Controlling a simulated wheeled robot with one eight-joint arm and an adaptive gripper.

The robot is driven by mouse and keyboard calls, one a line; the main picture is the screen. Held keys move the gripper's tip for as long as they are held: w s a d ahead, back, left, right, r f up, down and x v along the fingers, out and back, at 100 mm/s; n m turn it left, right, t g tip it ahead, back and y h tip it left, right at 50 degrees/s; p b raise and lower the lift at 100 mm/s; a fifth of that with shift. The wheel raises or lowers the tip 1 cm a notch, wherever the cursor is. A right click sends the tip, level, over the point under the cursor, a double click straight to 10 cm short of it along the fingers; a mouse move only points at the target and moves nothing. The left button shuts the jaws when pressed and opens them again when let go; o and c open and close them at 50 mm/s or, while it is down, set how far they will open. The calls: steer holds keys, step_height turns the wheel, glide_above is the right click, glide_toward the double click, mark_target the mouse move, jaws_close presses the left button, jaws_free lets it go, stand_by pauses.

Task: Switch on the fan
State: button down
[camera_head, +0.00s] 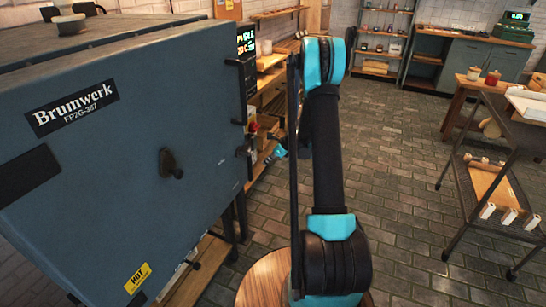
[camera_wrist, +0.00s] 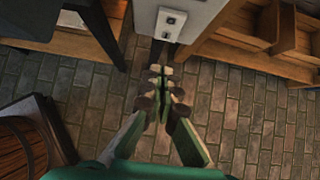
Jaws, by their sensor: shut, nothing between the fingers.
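I cannot pick out a fan in either view. A pale grey panel (camera_wrist: 184,14) at the top of the wrist view carries a small white fitting with dark marks (camera_wrist: 170,22), perhaps a switch or socket. My gripper (camera_wrist: 160,84) is shut and empty, its fingertips together below that panel in the picture; I cannot tell whether they touch anything. In the head view, teal parts of my wrist (camera_head: 276,153) show beside the right edge of the large blue-grey Brumwerk kiln (camera_head: 120,140), and my fingertips cannot be made out. A small red part (camera_head: 253,127) shows at that edge.
A lit display (camera_head: 246,40) stands behind the kiln. Wooden shelves (camera_wrist: 268,55) flank the panel in the wrist view, and a wooden barrel (camera_wrist: 22,145) is at lower left. A cart (camera_head: 490,185) stands at right. The brick floor (camera_head: 405,165) between is clear.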

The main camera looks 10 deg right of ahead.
mark_target(254, 159)
steer(key=shift+w+a+f, duration=0.1)
steer(key=shift+w+a, duration=0.5)
steer(key=shift+a, duration=0.2)
steer(key=shift+w+a+f, duration=0.1)
steer(key=shift+w+a, duration=0.45)
steer(key=shift+a, duration=0.2)
